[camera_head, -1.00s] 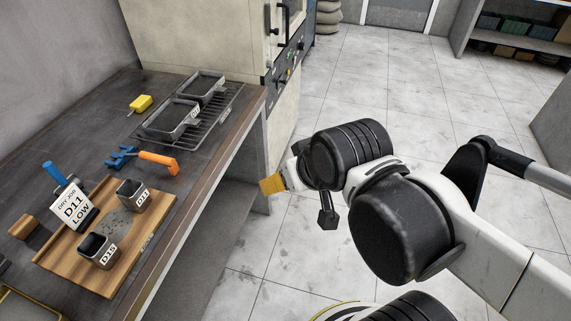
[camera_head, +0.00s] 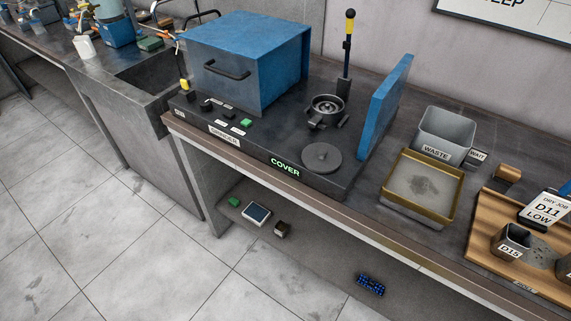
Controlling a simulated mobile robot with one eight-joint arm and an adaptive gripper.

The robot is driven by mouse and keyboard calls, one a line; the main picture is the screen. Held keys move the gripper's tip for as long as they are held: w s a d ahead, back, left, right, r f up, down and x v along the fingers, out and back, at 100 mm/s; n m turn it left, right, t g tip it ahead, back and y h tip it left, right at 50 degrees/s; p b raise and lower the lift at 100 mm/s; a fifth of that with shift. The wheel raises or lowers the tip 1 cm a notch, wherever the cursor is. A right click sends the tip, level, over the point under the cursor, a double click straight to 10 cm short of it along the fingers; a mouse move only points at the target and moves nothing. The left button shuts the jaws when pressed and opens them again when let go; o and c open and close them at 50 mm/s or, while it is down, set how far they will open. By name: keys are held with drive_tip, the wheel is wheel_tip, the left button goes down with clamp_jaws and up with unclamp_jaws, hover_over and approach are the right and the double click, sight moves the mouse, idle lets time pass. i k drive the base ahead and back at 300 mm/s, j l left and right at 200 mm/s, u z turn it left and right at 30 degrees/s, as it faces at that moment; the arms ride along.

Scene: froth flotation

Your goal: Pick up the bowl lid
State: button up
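The bowl lid appears to be the round dark grey disc (camera_head: 321,157) with a small central knob. It lies flat on the front right of the black machine base (camera_head: 262,150), to the right of the lit "COVER" label. Behind it is a round metal bowl (camera_head: 327,109) set in a clamp-like holder, its top uncovered. My gripper and arm are out of view now, so the gripper's state does not show.
A blue hinged-looking box with a handle (camera_head: 245,62) stands left of the bowl. A blue upright panel (camera_head: 386,105) and a yellow-topped lever (camera_head: 348,50) stand close by. A waste bin (camera_head: 446,135), brass-rimmed tray (camera_head: 421,187) and wooden board (camera_head: 490,236) are at right. The floor in front is clear.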

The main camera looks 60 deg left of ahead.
sight(322, 158)
drive_tip(key=u, duration=1.95)
